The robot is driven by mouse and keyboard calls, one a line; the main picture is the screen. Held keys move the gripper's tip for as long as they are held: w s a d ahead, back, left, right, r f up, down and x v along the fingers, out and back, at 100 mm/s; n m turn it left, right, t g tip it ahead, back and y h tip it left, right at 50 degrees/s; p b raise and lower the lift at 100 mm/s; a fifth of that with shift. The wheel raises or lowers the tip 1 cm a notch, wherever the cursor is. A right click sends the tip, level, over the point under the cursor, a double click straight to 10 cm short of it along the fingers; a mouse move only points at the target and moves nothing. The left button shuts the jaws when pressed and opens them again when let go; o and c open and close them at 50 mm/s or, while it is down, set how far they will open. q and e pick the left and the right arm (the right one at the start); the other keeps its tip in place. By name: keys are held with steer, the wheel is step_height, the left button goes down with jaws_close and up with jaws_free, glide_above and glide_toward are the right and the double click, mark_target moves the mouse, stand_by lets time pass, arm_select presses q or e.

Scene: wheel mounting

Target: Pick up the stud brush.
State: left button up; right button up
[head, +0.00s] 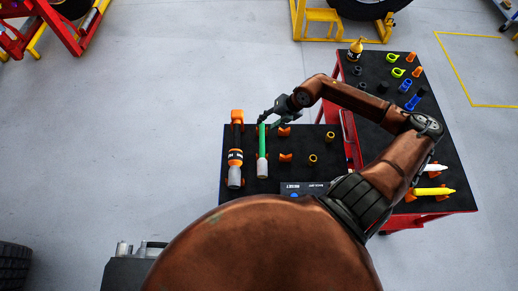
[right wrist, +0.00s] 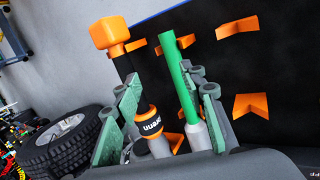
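A green rod-like tool with a pale grey end, which looks like the stud brush (head: 262,150), lies on the black tabletop beside the orange-and-black tool. In the right wrist view the green tool (right wrist: 180,80) shows between my right gripper's fingers, close to the right-hand finger. My right gripper (head: 272,116) is over the far part of the green tool. Its green fingers (right wrist: 165,105) are spread apart, and I see no grip on the tool. Whether a finger touches it I cannot tell. My left gripper is out of view.
The orange-and-black tool (head: 235,157) lies just left of the green one. Orange holders (head: 286,157) and small sockets (head: 313,160) sit to the right. A red cart (head: 462,190) with coloured parts stands further right.

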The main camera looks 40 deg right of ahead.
mark_target(263, 147)
steer(key=s+a+n+g, duration=0.1)
steer(key=s+a+g, duration=0.1)
steer(key=s+a, duration=0.3)
steer(key=shift+g+h, duration=0.3)
steer(key=x, duration=0.8)
steer(key=shift+s+d+f, duration=0.15)
steer(key=shift+s+d, duration=0.15)
steer(key=shift+d, duration=0.1)
jaws_close()
